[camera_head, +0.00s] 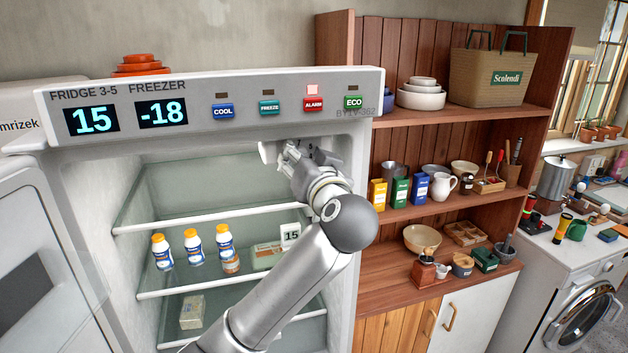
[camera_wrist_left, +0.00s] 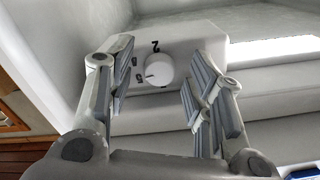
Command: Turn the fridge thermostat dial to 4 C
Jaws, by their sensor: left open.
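The thermostat dial (camera_wrist_left: 159,68) is a round white knob on a white housing (camera_wrist_left: 190,38) inside the fridge, seen in the left wrist view. A dark pointer mark lies on its left side. A "2" shows above it and smaller marks, too small to read surely, lie to its left. My left gripper (camera_wrist_left: 166,90) is open, with one finger on each side of the dial and visible gaps to it. In the head view my left gripper (camera_head: 303,157) is at the fridge's upper right and hides the dial. My right gripper is not in view.
The fridge display (camera_head: 92,120) reads 15 under "FRIDGE 3-5"; the freezer display (camera_head: 162,113) reads -18. The lamp above the alarm button (camera_head: 313,104) is lit pink. A wooden shelf unit (camera_head: 455,215) stands at right.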

